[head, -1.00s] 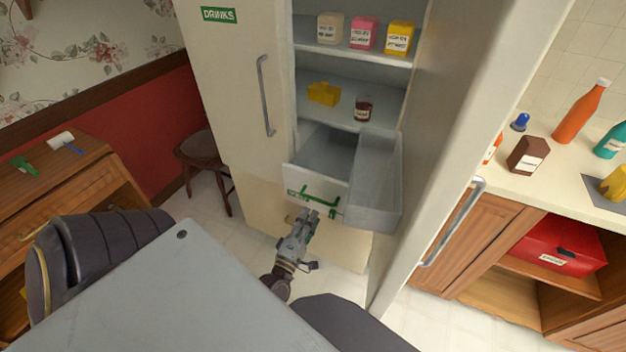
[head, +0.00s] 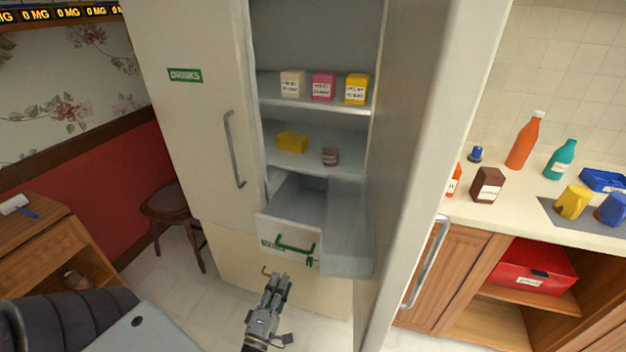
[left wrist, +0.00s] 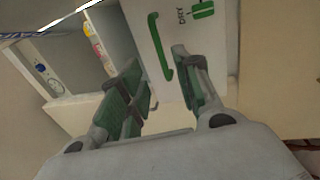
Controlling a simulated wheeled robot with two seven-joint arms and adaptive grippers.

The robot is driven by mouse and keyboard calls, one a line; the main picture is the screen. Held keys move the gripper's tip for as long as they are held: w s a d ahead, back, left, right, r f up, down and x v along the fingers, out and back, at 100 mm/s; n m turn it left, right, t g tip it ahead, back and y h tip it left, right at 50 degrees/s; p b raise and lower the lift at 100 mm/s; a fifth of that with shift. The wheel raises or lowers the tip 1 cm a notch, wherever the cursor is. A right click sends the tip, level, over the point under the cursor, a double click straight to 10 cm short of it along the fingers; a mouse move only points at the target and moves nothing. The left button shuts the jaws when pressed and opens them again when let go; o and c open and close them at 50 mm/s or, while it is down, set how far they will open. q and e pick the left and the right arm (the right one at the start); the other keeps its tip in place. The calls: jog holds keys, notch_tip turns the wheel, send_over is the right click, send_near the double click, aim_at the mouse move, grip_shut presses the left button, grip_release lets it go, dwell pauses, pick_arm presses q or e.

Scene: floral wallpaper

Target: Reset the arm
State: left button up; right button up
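My left gripper (head: 275,283) is below and in front of the open fridge drawer. In the left wrist view its two green-padded fingers (left wrist: 158,78) are apart with nothing between them. The white drawer (head: 284,231) is pulled out, and its green handle (head: 297,248) is just beyond the fingertips, apart from them. The handle also shows in the left wrist view (left wrist: 160,48), past the fingers. My right gripper is in neither view.
The fridge door (head: 410,150) stands open on the right, with a grey bin (head: 350,245) beside the drawer. A stool (head: 172,220) stands left; a counter (head: 510,212) with bottles is right.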

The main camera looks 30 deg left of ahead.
pick_arm(q)
jog(key=s+d+f+m+g+h, duration=0.1)
jog(key=s+f+m+g+h, duration=0.2)
jog(key=f, duration=0.8)
jog(key=s+d+f+m+g+p, duration=0.1)
jog(key=f+m+g, duration=0.1)
jog(key=f+m, duration=0.6)
jog(key=s+d+f+m+g+h, duration=0.2)
jog(key=f+g, duration=0.1)
jog(key=f, duration=1)
jog(key=s+a+f+m+g, duration=0.1)
jog(key=s+f+m+g, duration=0.4)
jog(key=s+f, duration=0.4)
jog(key=s+a+f+m+g+y+p, duration=0.1)
jog(key=s+a+f+m+g, duration=0.1)
jog(key=s+f+m+g, duration=0.3)
jog(key=s+f, duration=0.4)
jog(key=s, duration=0.3)
jog(key=shift+s+f, duration=0.3)
jog(key=shift+s, duration=0.1)
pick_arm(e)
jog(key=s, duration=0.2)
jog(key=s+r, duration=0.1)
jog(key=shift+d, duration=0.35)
pick_arm(q)
jog(key=shift+a, duration=0.1)
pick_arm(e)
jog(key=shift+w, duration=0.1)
